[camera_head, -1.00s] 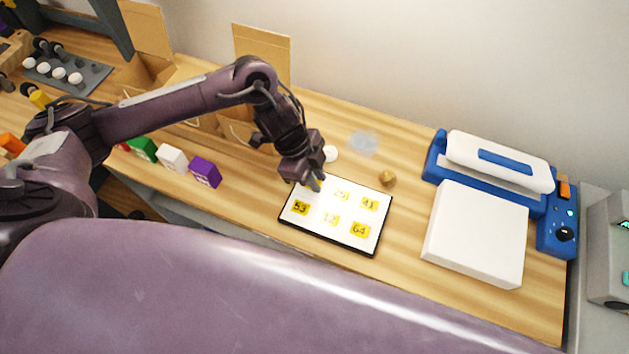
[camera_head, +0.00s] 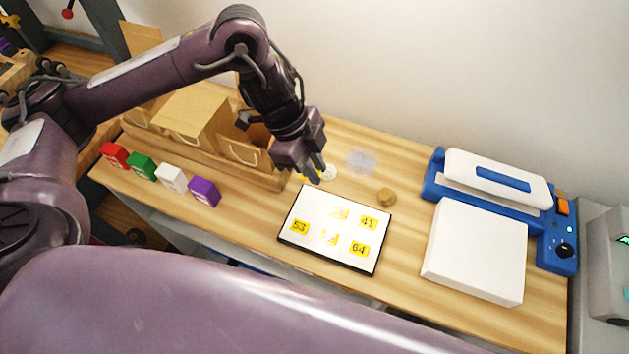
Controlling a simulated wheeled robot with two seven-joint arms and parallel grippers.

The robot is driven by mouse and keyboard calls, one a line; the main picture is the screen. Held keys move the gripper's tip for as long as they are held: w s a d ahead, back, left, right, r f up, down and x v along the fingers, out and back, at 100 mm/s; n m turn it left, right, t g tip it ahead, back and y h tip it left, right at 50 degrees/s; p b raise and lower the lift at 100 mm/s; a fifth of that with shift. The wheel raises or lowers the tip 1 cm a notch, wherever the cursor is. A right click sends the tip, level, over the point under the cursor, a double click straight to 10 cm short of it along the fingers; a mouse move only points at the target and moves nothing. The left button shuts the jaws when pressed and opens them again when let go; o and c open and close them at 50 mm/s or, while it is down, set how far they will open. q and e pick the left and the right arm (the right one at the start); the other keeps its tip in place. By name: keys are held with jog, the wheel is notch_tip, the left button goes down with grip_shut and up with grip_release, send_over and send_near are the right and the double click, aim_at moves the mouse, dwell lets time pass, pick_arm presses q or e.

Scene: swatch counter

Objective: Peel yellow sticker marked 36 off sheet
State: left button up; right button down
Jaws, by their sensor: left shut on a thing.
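The white sheet (camera_head: 312,205) with a dark edge lies flat on the wooden counter. It bears yellow stickers marked 53 (camera_head: 300,227), 41 (camera_head: 368,222) and 64 (camera_head: 359,248). Two paler yellow stickers, an upper one (camera_head: 340,214) and a lower one (camera_head: 329,237), have marks washed out by glare. The sheet's upper left spot is bare. My left gripper (camera_head: 311,177) is above the sheet's upper left edge, shut on a yellow sticker. Only a bit of yellow shows at its fingertips; its number is hidden. My right gripper is not in view.
A blue and white machine (camera_head: 500,168) and a white box (camera_head: 475,250) stand at the right. A brown knob (camera_head: 386,196), a white disc (camera_head: 329,172) and a clear patch (camera_head: 361,161) lie behind the sheet. Coloured blocks (camera_head: 204,191) and cardboard bags (camera_head: 190,121) are left.

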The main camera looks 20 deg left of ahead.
pick_arm(q)
notch_tip(320, 180, up, 12)
jog(key=p, duration=0.5)
jog(key=shift+p, duration=0.3)
jog(key=shift+r, duration=0.1)
dwell(0.3)
